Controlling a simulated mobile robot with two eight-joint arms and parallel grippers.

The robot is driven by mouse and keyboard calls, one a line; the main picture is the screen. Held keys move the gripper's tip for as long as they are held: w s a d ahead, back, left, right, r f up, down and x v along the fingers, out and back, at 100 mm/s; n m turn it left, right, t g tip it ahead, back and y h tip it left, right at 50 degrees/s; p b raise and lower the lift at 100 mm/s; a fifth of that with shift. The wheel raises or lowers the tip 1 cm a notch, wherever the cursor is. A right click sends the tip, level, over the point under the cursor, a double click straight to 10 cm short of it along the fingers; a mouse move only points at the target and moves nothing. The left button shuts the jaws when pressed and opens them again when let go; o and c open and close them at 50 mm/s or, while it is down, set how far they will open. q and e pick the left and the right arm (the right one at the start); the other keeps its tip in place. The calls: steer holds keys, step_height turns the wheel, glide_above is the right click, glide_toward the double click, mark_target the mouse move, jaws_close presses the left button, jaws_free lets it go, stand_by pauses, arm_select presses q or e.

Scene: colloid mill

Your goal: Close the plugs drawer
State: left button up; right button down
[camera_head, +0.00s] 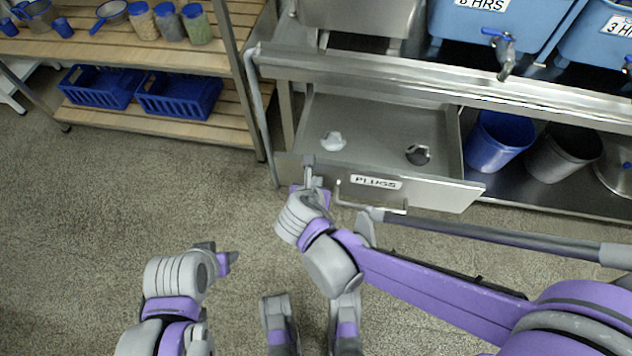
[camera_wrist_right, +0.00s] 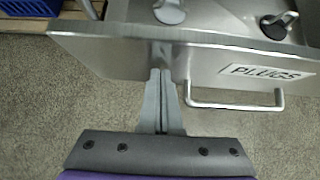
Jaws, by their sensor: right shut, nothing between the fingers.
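The plugs drawer (camera_head: 450,192) is a steel drawer pulled open below the steel counter, with a "PLUGS" label and a bar handle (camera_head: 372,207) on its front. A light plug (camera_head: 333,141) and a dark plug (camera_head: 418,154) lie inside it. My right gripper (camera_head: 309,165) is shut and empty at the left part of the drawer front. In the right wrist view its fingertips (camera_wrist_right: 160,75) are at the drawer front (camera_wrist_right: 135,58), left of the handle (camera_wrist_right: 236,105); contact is unclear. My left gripper (camera_head: 226,263) is low over the floor, away from the drawer, its fingers hard to make out.
A wooden shelf rack (camera_head: 150,118) with blue baskets (camera_head: 180,95) and jars stands at the left. A blue bucket (camera_head: 498,140) and a grey bucket (camera_head: 562,152) stand on the lower shelf right of the drawer. The carpet floor in front is clear at left.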

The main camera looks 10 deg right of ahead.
steer(key=w+d+b, duration=0.1)
steer(key=w+d, duration=0.1)
steer(key=w, duration=0.6)
steer(key=w+d+b, duration=0.1)
steer(key=w+d, duration=0.1)
steer(key=w, duration=0.6)
steer(key=w+d, duration=0.3)
steer(key=w, duration=0.5)
steer(key=shift+w+b, duration=0.15)
steer(key=shift+b, duration=0.25)
steer(key=shift+w+d, duration=0.15)
steer(key=shift+w, duration=0.4)
steer(key=shift+r, duration=0.1)
steer(key=shift+w+d, duration=0.1)
steer(key=shift+w, duration=0.05)
